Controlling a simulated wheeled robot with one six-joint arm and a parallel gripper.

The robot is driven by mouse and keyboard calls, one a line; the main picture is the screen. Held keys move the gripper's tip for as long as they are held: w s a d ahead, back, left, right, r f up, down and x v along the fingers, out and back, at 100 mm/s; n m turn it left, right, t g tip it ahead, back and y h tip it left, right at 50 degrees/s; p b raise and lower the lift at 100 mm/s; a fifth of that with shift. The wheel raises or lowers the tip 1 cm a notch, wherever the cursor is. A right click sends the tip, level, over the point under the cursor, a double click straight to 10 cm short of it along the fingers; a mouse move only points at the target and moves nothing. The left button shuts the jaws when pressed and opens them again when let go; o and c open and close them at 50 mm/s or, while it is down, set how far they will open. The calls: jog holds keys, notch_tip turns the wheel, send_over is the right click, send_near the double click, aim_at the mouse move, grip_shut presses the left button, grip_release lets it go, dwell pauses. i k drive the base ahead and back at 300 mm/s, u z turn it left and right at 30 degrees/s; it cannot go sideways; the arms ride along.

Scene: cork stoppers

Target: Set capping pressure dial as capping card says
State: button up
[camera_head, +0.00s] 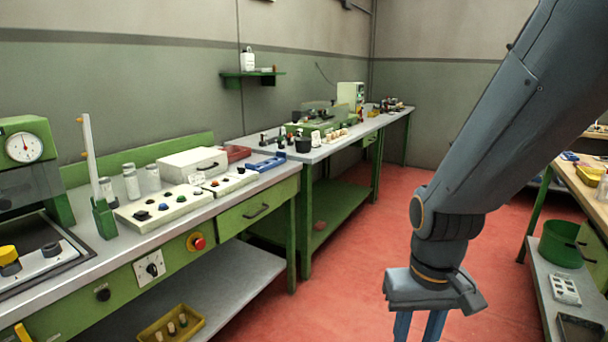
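No dial or card can be read as the capping ones from here. A round gauge (24,147) with a white face and red needle sits on a green machine at the far left. A black rotary knob on a white plate (150,268) is on the near bench's green front. A smaller black knob (102,293) is left of it.
A red button (197,242) on yellow and a drawer (257,210) are on the bench front. A white tray of coloured stoppers (165,208) and a white box (193,164) lie on top. A green bin (560,242) stands at right. The floor between is clear.

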aim_at(151, 269)
jog(key=u, duration=1.45)
